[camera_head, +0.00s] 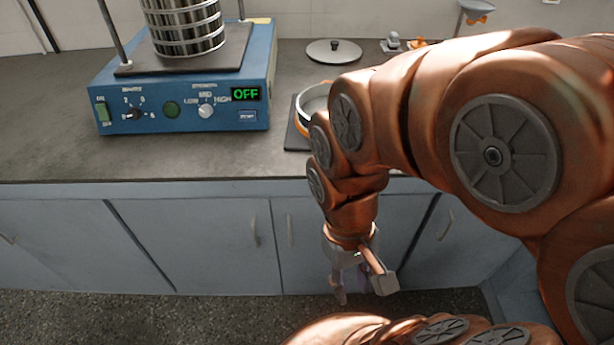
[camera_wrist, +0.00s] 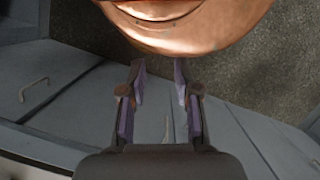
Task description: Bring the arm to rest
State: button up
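My copper-coloured arm reaches in from the right in the head view and bends down in front of the counter. My gripper (camera_head: 360,288) hangs below the counter edge, in front of the cabinet doors. In the wrist view my gripper (camera_wrist: 160,98) shows two purple-padded fingers apart with nothing between them. A blue sieve shaker (camera_head: 185,100) stands on the counter at the left, its display reading OFF. A stack of metal sieves (camera_head: 185,25) stands on its plate between two rods; the top of the stack is out of view.
The grey counter (camera_head: 60,150) holds a round lid (camera_head: 334,51) with a knob at the back. Blue-grey cabinets (camera_head: 190,240) stand below. The speckled floor (camera_head: 150,315) in front is clear.

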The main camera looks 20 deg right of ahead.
notch_tip(320, 180, up, 17)
jog(key=w+t+p, duration=0.1)
jog(key=p, duration=1.4)
jog(key=shift+w+p, duration=0.15)
jog(key=shift+p, duration=0.2)
jog(key=shift+d, duration=0.15)
